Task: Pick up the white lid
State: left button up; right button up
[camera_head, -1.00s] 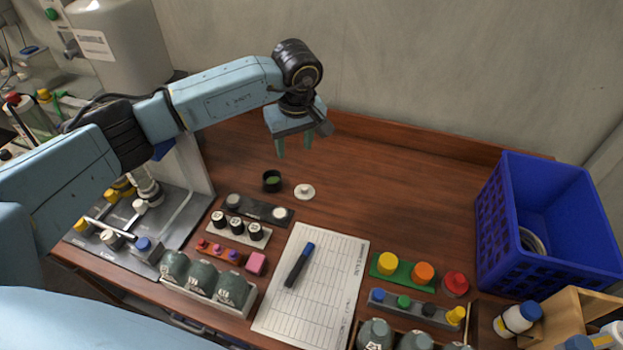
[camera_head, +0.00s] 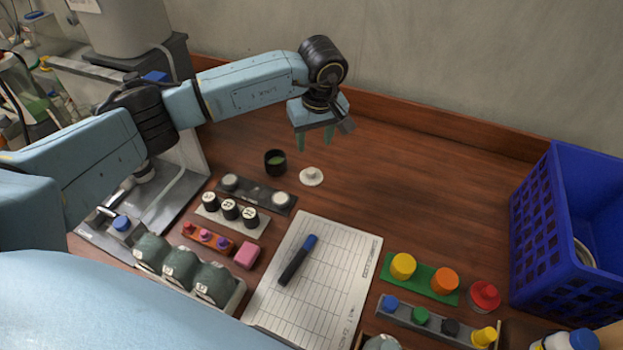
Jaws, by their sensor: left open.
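The white lid (camera_head: 311,177) is a small round disc with a raised knob. It lies on the brown wooden table in the head view, just right of a small black cup (camera_head: 275,162) with green contents. My left gripper (camera_head: 314,140) is open and empty, fingers pointing down. It appears above and behind the lid, apart from it. My right gripper is out of view.
A dark tray (camera_head: 256,194) with white-topped pieces lies in front of the cup. A sheet of paper (camera_head: 336,262) with a marker (camera_head: 297,261) lies nearer. A blue crate (camera_head: 543,226) stands at the right. The table right of the lid is clear.

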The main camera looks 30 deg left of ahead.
aim_at(312, 170)
pick_arm(q)
jog(key=f, duration=0.4)
jog(key=w+a+f, duration=0.1)
jog(key=f, duration=0.6)
jog(key=shift+w+a+f, duration=0.25)
jog(key=shift+w+f, duration=0.05)
jog(key=shift+f, duration=0.05)
jog(key=shift+c, duration=0.5)
grip_shut()
